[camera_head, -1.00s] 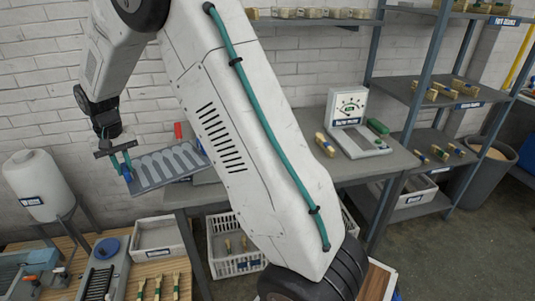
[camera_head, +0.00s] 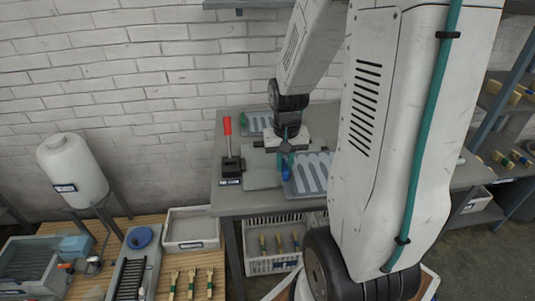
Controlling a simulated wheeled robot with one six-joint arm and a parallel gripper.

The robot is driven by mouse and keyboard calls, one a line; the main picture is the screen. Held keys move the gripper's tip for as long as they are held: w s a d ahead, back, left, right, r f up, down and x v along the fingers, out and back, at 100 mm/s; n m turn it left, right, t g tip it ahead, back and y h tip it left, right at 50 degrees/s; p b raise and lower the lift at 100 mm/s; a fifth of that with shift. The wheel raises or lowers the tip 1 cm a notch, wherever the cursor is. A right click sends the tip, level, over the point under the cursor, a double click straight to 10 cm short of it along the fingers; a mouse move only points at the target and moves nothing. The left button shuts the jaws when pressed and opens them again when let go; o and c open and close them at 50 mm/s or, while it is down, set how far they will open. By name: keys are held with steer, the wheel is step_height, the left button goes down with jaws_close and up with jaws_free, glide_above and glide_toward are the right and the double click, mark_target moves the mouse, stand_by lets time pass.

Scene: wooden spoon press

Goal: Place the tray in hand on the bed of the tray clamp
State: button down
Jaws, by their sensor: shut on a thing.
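The grey tray (camera_head: 312,174) with spoon-shaped hollows is in my gripper (camera_head: 287,166), held near its left edge. My gripper is shut on it, over the bench. The tray clamp (camera_head: 231,166) stands to the left, with an upright red handle on a black base and a small label in front. Its flat grey bed (camera_head: 262,178) lies just left of the held tray and looks bare where visible. My gripper and wrist hide part of the bed's back right. I cannot tell how high the tray is above the bench. My upper arm hides the tray's right side.
Another grey tray (camera_head: 258,123) with hollows lies at the back of the bench (camera_head: 232,201), beside a green object. Below are a white crate (camera_head: 271,262) with wooden utensils and a grey bin (camera_head: 191,230). A white tank (camera_head: 72,170) stands at left.

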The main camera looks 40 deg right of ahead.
steer(key=w, duration=0.4)
steer(key=w+f, duration=0.1)
steer(key=w, duration=0.9)
steer(key=shift+w+f, duration=0.15)
steer(key=shift+w, duration=0.1)
steer(key=shift+f, duration=1.9)
steer(key=c, duration=1.4)
jaws_free()
steer(key=shift+o, duration=0.2)
step_height(320, 180, up, 12)
steer(key=s+a+r+n, duration=0.3)
steer(key=s+a+r, duration=0.7)
steer(key=s+a+n, duration=0.2)
steer(key=s+a, duration=0.1)
steer(key=s, duration=0.5)
steer(key=s+a+r+n+t, duration=0.1)
steer(key=s+a, duration=0.2)
steer(key=s, duration=0.6)
steer(key=shift+s+a+n, duration=0.15)
steer(key=shift+a+n, duration=0.2)
steer(key=shift+n, duration=0.05)
